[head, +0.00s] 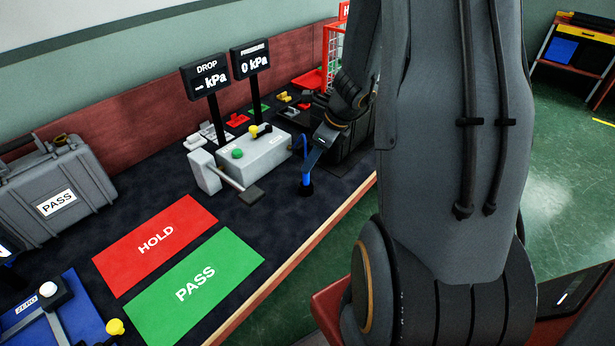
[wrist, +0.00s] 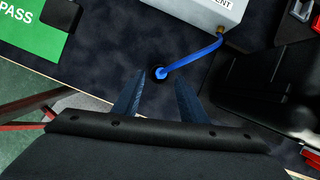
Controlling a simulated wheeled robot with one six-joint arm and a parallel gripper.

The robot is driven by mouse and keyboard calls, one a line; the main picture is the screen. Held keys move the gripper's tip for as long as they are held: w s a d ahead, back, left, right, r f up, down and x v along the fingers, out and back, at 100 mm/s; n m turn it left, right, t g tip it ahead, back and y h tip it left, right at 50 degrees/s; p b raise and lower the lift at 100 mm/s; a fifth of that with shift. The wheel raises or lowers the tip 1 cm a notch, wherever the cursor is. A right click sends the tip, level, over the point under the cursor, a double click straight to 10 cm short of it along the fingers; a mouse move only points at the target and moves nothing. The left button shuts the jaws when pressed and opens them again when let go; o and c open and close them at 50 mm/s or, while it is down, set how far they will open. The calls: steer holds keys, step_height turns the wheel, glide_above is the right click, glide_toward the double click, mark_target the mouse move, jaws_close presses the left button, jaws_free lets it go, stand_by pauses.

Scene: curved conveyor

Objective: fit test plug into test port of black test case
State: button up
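In the head view my gripper (head: 312,160) is beside the hose. The black test case (wrist: 262,85) is right of the plug; in the head view the case (head: 350,142) is partly hidden by my arm. I cannot make out its test port.
A grey box (head: 260,152) with green and yellow knobs feeds the blue hose. Two gauge displays (head: 206,76) stand behind it. Red HOLD (head: 155,240) and green PASS (head: 195,282) mats lie left. A grey case (head: 60,185) marked PASS stands farther left.

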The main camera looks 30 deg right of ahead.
mark_target(306, 181)
steer(key=shift+d+x, duration=0.15)
steer(key=shift+x, duration=1.75)
steer(key=shift+d+x, duration=0.15)
steer(key=shift+x, duration=1.8)
steer(key=shift+s, duration=0.2)
jaws_close()
